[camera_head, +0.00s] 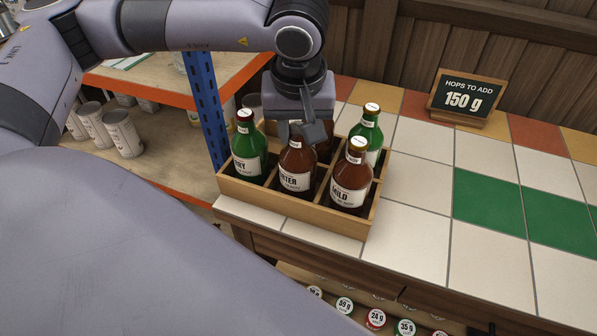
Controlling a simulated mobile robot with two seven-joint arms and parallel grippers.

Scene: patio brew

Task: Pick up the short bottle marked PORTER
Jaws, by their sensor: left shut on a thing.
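A short brown bottle (296,175), its label ending in "TER" with the first letters out of sight, is in the front middle of a wooden crate (290,212). My left gripper (299,138) comes down from above and is shut on this bottle's neck. The gripper covers part of the bottle's top. Whether the bottle is lifted off the crate floor I cannot tell.
In the crate stand a green bottle (247,150) at left, a brown MILD bottle (350,183) close at right and a green bottle (367,134) behind. Another brown bottle behind is mostly hidden. A sign (467,95) reads 150 g. Tiles right of the crate are clear.

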